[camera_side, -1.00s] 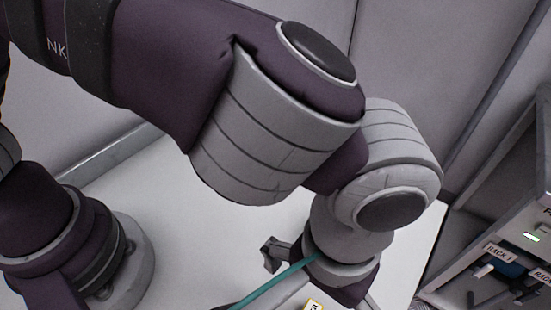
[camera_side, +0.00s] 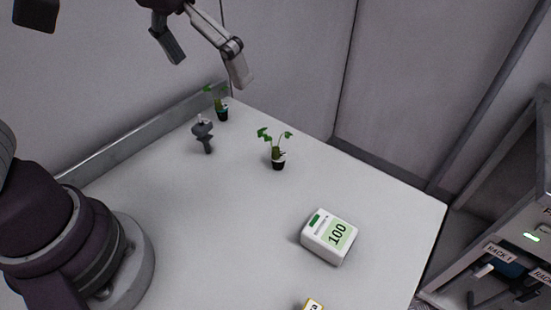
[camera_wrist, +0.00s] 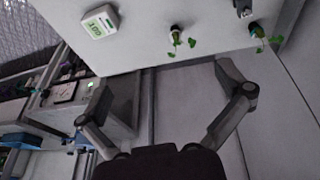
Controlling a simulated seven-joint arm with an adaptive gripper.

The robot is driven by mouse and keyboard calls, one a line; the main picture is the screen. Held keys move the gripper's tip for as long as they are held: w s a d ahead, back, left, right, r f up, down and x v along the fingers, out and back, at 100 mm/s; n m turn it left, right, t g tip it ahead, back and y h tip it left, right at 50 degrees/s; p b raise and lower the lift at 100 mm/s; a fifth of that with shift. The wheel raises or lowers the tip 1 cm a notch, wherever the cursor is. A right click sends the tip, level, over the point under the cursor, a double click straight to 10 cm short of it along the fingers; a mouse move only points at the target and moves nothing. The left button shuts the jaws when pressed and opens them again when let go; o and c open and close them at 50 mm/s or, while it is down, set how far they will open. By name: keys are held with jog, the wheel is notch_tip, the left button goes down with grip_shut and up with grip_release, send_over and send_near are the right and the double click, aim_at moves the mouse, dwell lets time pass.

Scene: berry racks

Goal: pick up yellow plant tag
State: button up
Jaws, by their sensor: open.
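I cannot clearly make out a yellow plant tag. A small yellow-edged item (camera_side: 313,304) with dark lettering shows at the bottom edge in the side view, mostly cut off. A potted plant (camera_side: 278,160) with green leaves stands mid-table, and a second one (camera_side: 222,110) stands at the far edge. Both plants also show in the wrist view, the mid-table one (camera_wrist: 176,35) left of the other (camera_wrist: 257,31). My gripper (camera_side: 204,62) is open and empty, high above the table's far edge. Its spread fingers also show in the wrist view (camera_wrist: 150,100).
A white box reading 100 (camera_side: 328,237) sits on the white table (camera_side: 200,220). A dark grey stand-like object (camera_side: 203,135) is near the far plant. A rack unit (camera_side: 510,250) stands at the right, and wall panels rise behind.

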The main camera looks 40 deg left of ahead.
jog(key=s+a+f+t, duration=0.2)
jog(key=s+a+f, duration=0.1)
jog(key=a, duration=0.5)
jog(key=shift+s+a+f+y, duration=0.2)
jog(key=shift+s+y, duration=0.2)
jog(key=shift+s, duration=0.35)
jog(key=shift+c, duration=1.2)
jog(key=shift+r, duration=0.1)
jog(key=m+g, duration=0.5)
jog(key=m, duration=1.2)
send_over(311, 304)
jog(key=s+d, duration=0.1)
notch_tip(311, 304, down, 10)
jog(key=shift+d+f, duration=0.1)
jog(key=f, duration=1)
jog(key=shift+s+a+f, duration=0.2)
jog(key=shift+s+a, duration=0.1)
jog(key=shift+s, duration=0.1)
jog(key=c, duration=0.9)
